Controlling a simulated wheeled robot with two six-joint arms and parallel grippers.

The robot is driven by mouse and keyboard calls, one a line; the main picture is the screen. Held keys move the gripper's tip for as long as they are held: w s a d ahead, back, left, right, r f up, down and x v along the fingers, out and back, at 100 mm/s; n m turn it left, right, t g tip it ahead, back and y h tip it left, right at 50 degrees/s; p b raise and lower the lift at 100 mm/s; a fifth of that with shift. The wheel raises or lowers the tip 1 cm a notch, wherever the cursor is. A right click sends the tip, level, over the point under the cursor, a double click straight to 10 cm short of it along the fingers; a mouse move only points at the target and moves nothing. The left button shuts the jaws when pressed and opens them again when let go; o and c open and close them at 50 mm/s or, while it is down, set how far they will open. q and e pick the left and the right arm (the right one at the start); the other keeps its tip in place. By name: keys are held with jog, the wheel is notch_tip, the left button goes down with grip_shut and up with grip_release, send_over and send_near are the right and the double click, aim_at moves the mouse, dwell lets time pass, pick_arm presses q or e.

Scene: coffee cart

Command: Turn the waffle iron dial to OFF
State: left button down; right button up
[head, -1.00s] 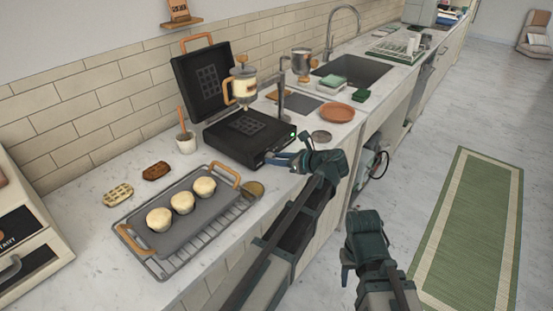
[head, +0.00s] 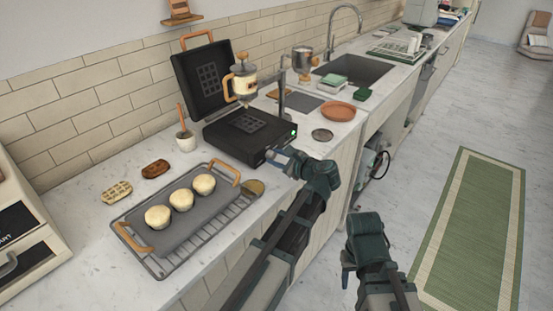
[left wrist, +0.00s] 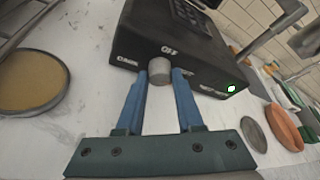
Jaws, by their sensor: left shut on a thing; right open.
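The black waffle iron (head: 228,138) stands on the counter with its lid (head: 205,82) raised. Its front also shows in the left wrist view (left wrist: 135,42). The round grey dial (left wrist: 159,70) is on that front, with white lettering above and beside it. "OFF" seems to be the label just above the dial; I cannot tell where the dial points. A green light (left wrist: 231,88) glows at the right of the front. My left gripper (head: 276,157) has its blue fingers (left wrist: 160,84) on both sides of the dial, shut on it. My right gripper (head: 347,268) is open and empty, away from the counter.
A tray (head: 205,215) with several pale muffins lies left of my left arm, with a round brown-topped dish (head: 253,188) beside it.

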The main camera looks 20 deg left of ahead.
jog(key=shift+f, duration=0.1)
dwell(0.5)
pick_arm(q)
jog(key=c, duration=0.5)
grip_release()
jog(key=shift+c, duration=0.2)
jog(key=shift+s, duration=0.1)
